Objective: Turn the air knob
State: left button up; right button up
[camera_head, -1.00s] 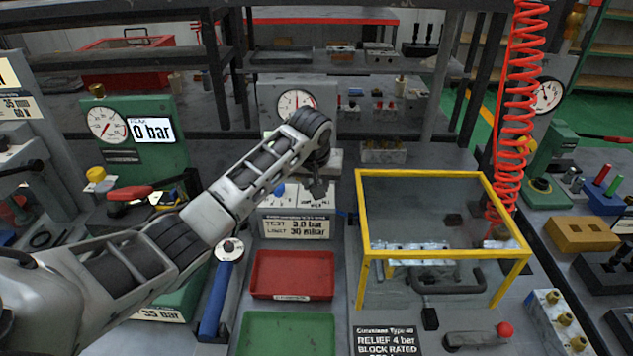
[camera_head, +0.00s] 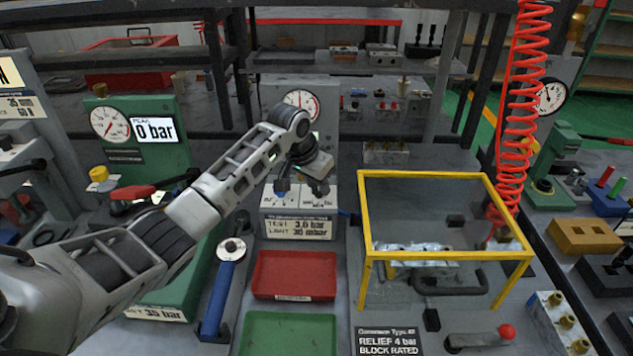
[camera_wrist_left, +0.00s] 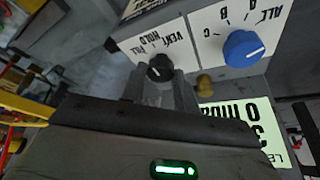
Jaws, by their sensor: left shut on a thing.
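A black knob (camera_wrist_left: 159,68) sits on the sloping white panel (camera_wrist_left: 190,30) of the test box, beside the words VENT and HOLD, seen upside down in the left wrist view. My left gripper (camera_wrist_left: 160,88) has its fingers on either side of this knob and is shut on it. In the head view my left gripper (camera_head: 302,190) reaches down onto the top of the test box (camera_head: 298,228), and the knob is hidden behind it. A blue knob (camera_wrist_left: 243,48) with letter marks stands beside it on the same panel, clear of the fingers. My right gripper is not in view.
A gauge (camera_head: 300,102) stands behind the box. A green stand with a 0 bar display (camera_head: 154,130) is at left. Red (camera_head: 294,274) and green (camera_head: 287,335) trays lie in front. A yellow-framed guard (camera_head: 447,258) and a red coiled hose (camera_head: 520,110) are at right.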

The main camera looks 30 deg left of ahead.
pick_arm(q)
jog(key=shift+r, duration=0.1)
jog(key=o, duration=1)
jog(key=b+v, duration=0.1)
jog(key=v, duration=1.5)
jog(key=shift+s, duration=0.15)
